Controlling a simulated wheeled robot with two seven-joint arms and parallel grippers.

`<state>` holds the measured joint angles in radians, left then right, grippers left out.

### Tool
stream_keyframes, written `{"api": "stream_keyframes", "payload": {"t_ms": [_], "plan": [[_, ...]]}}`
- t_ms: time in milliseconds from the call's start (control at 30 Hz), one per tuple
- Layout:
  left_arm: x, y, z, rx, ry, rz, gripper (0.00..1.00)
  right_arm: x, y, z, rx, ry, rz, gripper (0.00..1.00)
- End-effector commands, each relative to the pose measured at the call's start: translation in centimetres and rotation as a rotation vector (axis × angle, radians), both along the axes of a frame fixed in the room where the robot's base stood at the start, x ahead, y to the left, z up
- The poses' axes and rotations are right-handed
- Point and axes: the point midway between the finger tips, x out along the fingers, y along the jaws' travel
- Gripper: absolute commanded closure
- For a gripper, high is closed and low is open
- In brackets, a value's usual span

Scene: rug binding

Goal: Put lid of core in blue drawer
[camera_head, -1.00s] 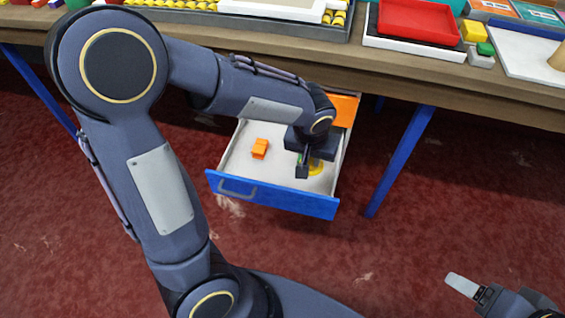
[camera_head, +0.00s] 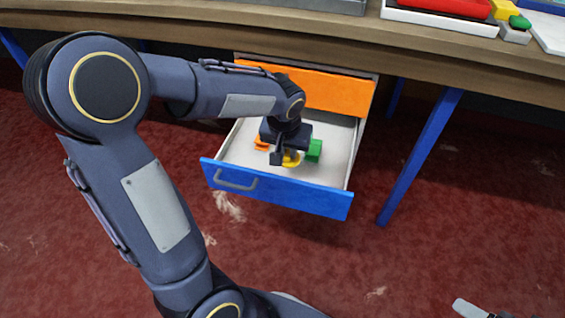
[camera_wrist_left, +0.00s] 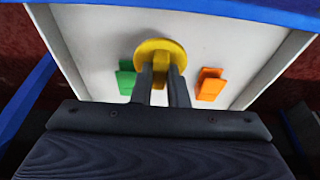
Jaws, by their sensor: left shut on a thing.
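The blue drawer (camera_head: 275,193) is pulled out below the table, with a white inside. My left gripper (camera_head: 281,161) is inside it, reaching down. In the left wrist view its two fingers (camera_wrist_left: 161,92) are shut on the stem of a yellow piece with a round disc (camera_wrist_left: 160,50), likely the lid. My right gripper (camera_head: 470,309) shows only a fingertip at the bottom right edge.
In the drawer, a green block (camera_head: 314,151) and an orange block (camera_head: 261,143) lie either side of the yellow piece. An orange drawer front (camera_head: 320,90) is just above. A blue table leg (camera_head: 420,157) stands to the right. Trays sit on the table (camera_head: 420,55).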

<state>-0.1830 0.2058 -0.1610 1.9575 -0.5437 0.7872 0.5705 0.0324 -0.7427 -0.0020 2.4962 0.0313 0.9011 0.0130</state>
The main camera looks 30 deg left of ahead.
Motion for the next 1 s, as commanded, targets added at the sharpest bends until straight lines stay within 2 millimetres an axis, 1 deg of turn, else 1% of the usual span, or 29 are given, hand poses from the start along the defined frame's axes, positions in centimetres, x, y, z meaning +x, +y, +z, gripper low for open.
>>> {"api": "stream_keyframes", "payload": {"t_ms": [33,100,267,400,500,567,833,967,1000], "plan": [[0.3,0.7,-1.1,0.0,0.001,0.003,1.0,0.0,0.0,-0.7,0.0,0.0,0.0,0.28],[0.6,1.2,-1.8,0.001,0.001,0.002,1.0,0.0,0.0,-0.9,0.0,0.0,0.0,0.28],[0.9,1.8,-2.4,0.0,-0.001,0.0,1.0,0.0,0.0,-1.1,0.0,0.0,0.0,0.28],[1.2,2.6,-3.7,0.0,0.0,0.002,1.0,0.0,0.0,-1.8,0.0,0.0,0.0,0.28],[1.2,2.4,-5.5,0.001,0.001,-0.002,1.0,0.0,0.0,-2.6,0.0,0.0,0.0,0.28],[1.2,2.4,-6.2,0.0,0.001,-0.002,1.0,0.0,0.0,-2.8,0.0,0.0,0.0,0.28],[1.2,2.4,-6.2,0.0,-0.002,0.0,1.0,0.0,0.0,-2.6,0.0,0.0,0.0,0.28],[1.2,2.4,-6.7,0.0,-0.001,0.0,1.0,0.0,0.0,-3.1,0.0,0.0,0.0,0.28],[1.2,2.4,-6.5,0.0,-0.002,0.0,0.83,0.0,0.0,-2.9,0.0,0.0,0.0,0.28]]}}
